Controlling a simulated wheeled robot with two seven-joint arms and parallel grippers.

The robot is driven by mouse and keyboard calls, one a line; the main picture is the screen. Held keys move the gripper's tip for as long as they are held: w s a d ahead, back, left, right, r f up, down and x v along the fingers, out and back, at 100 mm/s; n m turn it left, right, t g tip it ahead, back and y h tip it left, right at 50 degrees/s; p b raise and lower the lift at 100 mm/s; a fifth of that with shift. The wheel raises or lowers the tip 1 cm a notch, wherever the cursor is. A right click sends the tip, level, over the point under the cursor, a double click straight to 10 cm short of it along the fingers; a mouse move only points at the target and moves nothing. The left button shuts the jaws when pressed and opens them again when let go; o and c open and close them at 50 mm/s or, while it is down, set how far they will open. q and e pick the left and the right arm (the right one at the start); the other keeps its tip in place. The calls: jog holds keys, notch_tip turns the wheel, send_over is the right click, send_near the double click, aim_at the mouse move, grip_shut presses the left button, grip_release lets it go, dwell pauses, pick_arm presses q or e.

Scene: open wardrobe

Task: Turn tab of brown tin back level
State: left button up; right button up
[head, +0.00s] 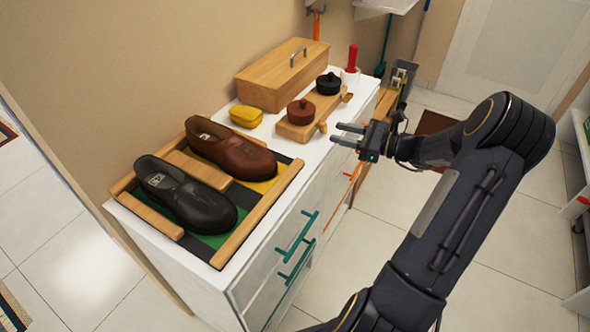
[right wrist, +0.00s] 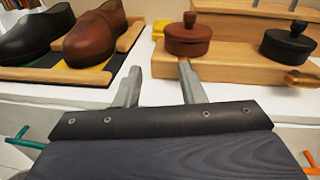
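The brown tin (head: 301,112) with its knobbed lid stands on a wooden block (head: 296,132) on the white cabinet; it also shows in the right wrist view (right wrist: 188,40). A small wooden tab (head: 322,127) sits at the block's front edge beside the brown tin. A tab shows at the right edge of the right wrist view (right wrist: 301,78); its exact tilt is hard to tell. My right gripper (head: 335,133) is open and empty, just in front of the block and apart from the tab. Its two fingers also show in the right wrist view (right wrist: 158,70). My left gripper is out of view.
A black tin (head: 328,84) with another wooden tab (head: 347,97) shares the block. Brown and black shoes lie on a rack (head: 243,231) at left. Floor in front is clear.

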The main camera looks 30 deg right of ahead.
jog(key=s+a+r+n+g+y+p, duration=0.1)
jog(key=s+a+r+n+g, duration=0.2)
jog(key=a, duration=0.4)
jog(key=a+r+n+g+p, duration=0.1)
jog(key=a+r+n+g, duration=0.3)
jog(key=a, duration=0.3)
jog(key=s+a+r+n+g+h+p, duration=0.2)
jog(key=s+a+r+n+g+p, duration=0.1)
jog(key=s+a+n, duration=0.6)
jog(key=shift+s+a+r+n+h, duration=0.35)
jog(key=shift+s+r+n, duration=0.2)
jog(key=shift+s+n, duration=0.4)
